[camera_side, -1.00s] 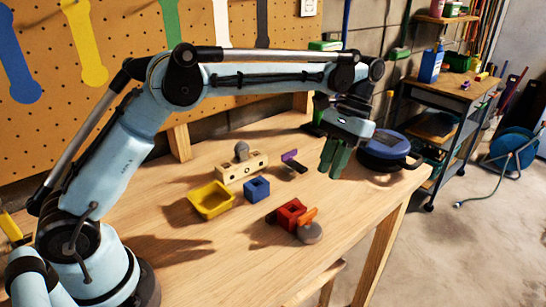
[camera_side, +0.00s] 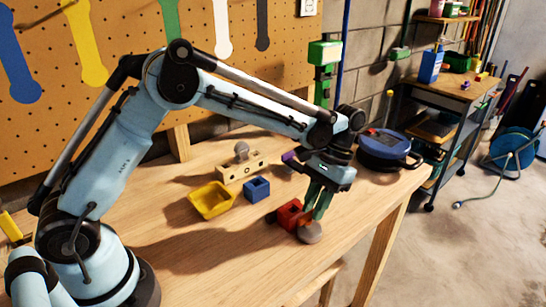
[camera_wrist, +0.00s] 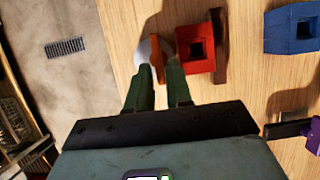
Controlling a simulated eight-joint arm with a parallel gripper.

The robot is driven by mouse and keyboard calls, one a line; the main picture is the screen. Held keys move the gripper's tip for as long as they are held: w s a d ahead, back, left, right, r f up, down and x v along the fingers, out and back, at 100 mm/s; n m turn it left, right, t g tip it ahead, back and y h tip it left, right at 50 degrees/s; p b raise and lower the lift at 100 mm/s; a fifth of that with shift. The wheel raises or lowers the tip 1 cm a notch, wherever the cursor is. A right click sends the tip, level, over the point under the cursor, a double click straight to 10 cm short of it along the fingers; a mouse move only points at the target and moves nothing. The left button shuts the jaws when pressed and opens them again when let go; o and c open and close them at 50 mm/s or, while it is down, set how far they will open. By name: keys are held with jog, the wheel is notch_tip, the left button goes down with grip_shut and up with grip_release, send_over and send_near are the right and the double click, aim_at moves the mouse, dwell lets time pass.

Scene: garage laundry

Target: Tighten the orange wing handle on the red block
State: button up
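The red block (camera_side: 289,214) sits on the wooden bench near its front edge, with a square opening in its top. It also shows at the top middle of the wrist view (camera_wrist: 196,50). The orange wing handle (camera_wrist: 156,58) is on the left side of the block there, next to a grey round knob (camera_wrist: 143,52). My gripper (camera_wrist: 159,70) points down at the handle with its two green fingers apart, one on each side of it. Whether they touch it I cannot tell. In the side view my gripper (camera_side: 314,212) mostly hides the handle, and the grey knob shows below.
A blue block (camera_side: 257,188), a yellow tray (camera_side: 211,200) and a wooden block with holes (camera_side: 242,168) stand left of the red block. A purple-handled tool (camera_wrist: 302,131) lies close by. A blue round case (camera_side: 386,146) is at the back right. The bench front is clear.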

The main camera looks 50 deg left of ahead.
grip_shut()
jog(key=m+y, duration=0.1)
jog(key=m, duration=0.2)
jog(key=d+m+y, duration=0.1)
jog(key=m, duration=0.2)
jog(key=shift+s+d, duration=0.15)
jog(key=m, duration=0.1)
jog(key=m+t+y, duration=0.1)
jog(key=m, duration=0.2)
jog(key=shift+s+d+m+t+y, duration=0.3)
jog(key=shift+m+t+y, duration=0.1)
jog(key=shift+s+d+m+t, duration=0.15)
jog(key=shift+m+t, duration=0.2)
jog(key=shift+m, duration=0.65)
jog(key=shift+s+m+t, duration=0.15)
jog(key=shift+m+t, duration=0.2)
jog(key=shift+m, duration=0.65)
